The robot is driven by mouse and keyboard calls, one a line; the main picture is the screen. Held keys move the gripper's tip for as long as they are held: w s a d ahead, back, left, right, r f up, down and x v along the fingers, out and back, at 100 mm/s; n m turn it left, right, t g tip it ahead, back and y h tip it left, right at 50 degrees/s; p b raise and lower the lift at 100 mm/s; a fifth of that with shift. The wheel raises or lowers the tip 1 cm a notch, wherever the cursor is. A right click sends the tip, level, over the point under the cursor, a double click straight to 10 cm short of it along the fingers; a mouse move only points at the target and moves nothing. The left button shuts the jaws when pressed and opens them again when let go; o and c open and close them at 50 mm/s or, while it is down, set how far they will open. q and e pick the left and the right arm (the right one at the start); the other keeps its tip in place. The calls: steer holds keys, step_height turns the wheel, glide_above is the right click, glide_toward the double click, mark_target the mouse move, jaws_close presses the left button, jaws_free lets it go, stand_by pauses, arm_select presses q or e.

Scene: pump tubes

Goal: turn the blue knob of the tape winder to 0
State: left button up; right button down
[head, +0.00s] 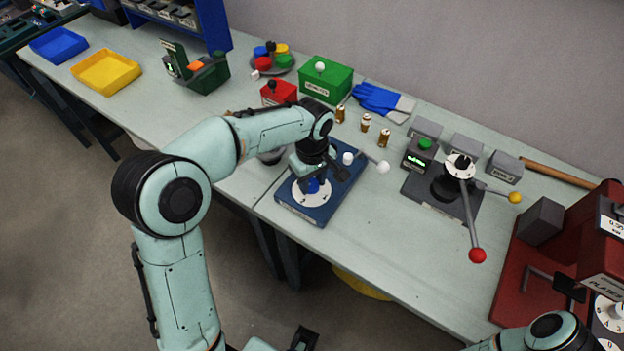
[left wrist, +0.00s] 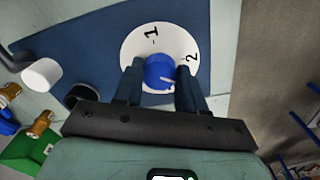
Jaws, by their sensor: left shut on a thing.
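The tape winder is a blue base plate (head: 290,208) on the bench. Its round white dial (head: 299,199) carries the blue knob (head: 313,187). In the left wrist view, the dial (left wrist: 186,45) shows a 1 at upper left and a 2 at right; other marks are hidden. My left gripper (head: 318,183) points down at the dial, its two fingers on opposite sides of the blue knob (left wrist: 159,70), shut on it. A small pale mark shows on the knob's lower right, toward the right finger.
A lever with a white ball (head: 383,167) stands right of my left gripper. Further right are a lever press with a red ball (head: 477,255) and a red machine (head: 572,240). Small brass cylinders (head: 365,122) stand behind. The bench front between winder and red machine is clear.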

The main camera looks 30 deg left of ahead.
arm_select(q)
steer(key=shift+n, duration=1.1)
steer(key=n, duration=0.3)
steer(key=o, duration=0.9)
steer(key=shift+o, duration=0.2)
